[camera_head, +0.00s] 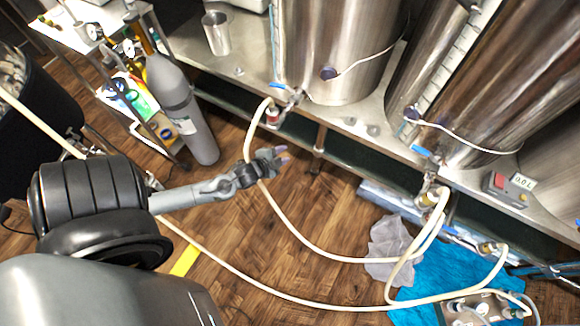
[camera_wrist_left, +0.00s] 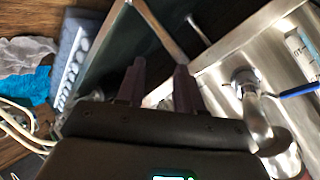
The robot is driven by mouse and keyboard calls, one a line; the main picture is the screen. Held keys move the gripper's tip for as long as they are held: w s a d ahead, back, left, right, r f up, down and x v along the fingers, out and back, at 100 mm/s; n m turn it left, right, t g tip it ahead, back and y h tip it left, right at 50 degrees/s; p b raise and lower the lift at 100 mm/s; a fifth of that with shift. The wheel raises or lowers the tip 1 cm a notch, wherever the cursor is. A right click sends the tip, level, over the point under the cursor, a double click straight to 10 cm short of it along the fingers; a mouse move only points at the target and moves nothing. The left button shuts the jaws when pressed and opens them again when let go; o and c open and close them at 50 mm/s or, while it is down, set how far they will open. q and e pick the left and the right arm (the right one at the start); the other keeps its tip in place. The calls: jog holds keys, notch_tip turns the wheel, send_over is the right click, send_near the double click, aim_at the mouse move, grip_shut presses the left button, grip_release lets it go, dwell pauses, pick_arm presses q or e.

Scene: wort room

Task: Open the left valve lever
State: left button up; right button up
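The left valve lever (camera_head: 278,86) is blue and sits on a metal valve low on the left steel kettle (camera_head: 330,60). In the left wrist view a blue lever (camera_wrist_left: 300,90) shows at the right edge, beside a shiny metal fitting (camera_wrist_left: 243,78). My left gripper (camera_head: 281,154) is below the left valve in the head view, apart from the lever. In the left wrist view its two dark fingers (camera_wrist_left: 158,88) are spread with nothing between them. My right gripper is not in view.
A pale hose (camera_head: 252,130) hangs from the left valve beside my gripper. A second blue lever (camera_head: 421,151) is on the right kettle. A grey gas cylinder (camera_head: 185,110) stands left. The steel bench edge (camera_head: 225,80) runs under the kettles. Wooden floor lies below.

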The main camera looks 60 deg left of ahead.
pick_arm(q)
jog(key=s+d+f+n+g+h+b, duration=0.1)
jog(key=s+d+n+g+b, duration=0.1)
jog(key=d, duration=0.8)
jog(key=shift+s+d+n+g+h+b, duration=0.25)
jog(key=shift+s+n+g+h+b, duration=0.2)
jog(key=shift+g, duration=0.15)
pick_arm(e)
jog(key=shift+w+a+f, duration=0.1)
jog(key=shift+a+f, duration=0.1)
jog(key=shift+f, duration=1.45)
pick_arm(q)
jog(key=shift+w+f, duration=0.1)
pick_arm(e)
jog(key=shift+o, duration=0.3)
